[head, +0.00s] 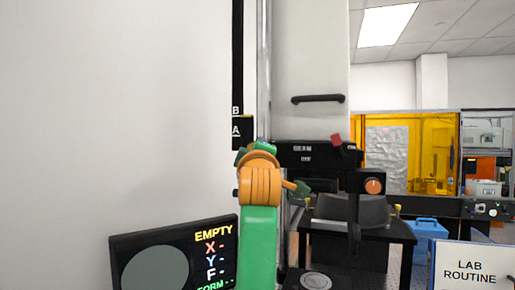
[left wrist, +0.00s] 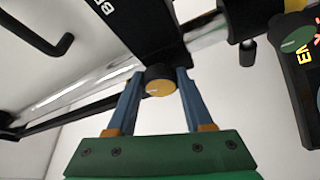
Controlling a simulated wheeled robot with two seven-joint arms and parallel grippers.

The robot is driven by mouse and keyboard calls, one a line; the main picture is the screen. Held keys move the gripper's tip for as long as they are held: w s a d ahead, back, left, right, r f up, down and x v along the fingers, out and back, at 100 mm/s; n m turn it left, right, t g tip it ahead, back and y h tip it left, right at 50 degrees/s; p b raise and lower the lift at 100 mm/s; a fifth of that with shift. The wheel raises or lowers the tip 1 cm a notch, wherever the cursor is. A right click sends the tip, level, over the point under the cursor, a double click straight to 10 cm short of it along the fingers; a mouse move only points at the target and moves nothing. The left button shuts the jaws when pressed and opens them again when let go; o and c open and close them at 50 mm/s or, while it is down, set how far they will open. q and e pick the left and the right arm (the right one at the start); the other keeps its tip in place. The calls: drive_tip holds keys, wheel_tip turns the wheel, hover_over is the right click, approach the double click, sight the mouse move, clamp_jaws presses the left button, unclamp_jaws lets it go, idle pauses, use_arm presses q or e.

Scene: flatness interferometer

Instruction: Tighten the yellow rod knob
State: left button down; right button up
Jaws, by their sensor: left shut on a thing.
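The yellow rod knob (left wrist: 160,88) has a yellow face with a small pale mark and a dark body. It sits on a dark bracket by the shiny vertical rod (head: 264,70), which also shows in the left wrist view (left wrist: 205,43). My left gripper (left wrist: 160,75) has its two blue fingers on either side of the knob, shut on it. In the head view my green and orange left arm rises in front of the rod and hides the knob and the fingers. My right gripper is in neither view.
A screen (head: 122,250) reading EMPTY stands at the lower left. The black beam housing (head: 300,152) has a red part (head: 336,140) on top. An orange-faced knob (head: 373,186) is to the right. A LAB ROUTINE sign (head: 470,268) stands at the lower right.

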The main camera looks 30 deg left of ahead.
use_arm(q)
drive_tip(key=shift+n+g, duration=0.3)
drive_tip(key=shift+n, duration=0.5)
drive_tip(key=c, duration=0.5)
unclamp_jaws()
drive_tip(key=shift+o, duration=1)
drive_tip(key=shift+s+a, duration=0.1)
drive_tip(key=shift+s, duration=0.05)
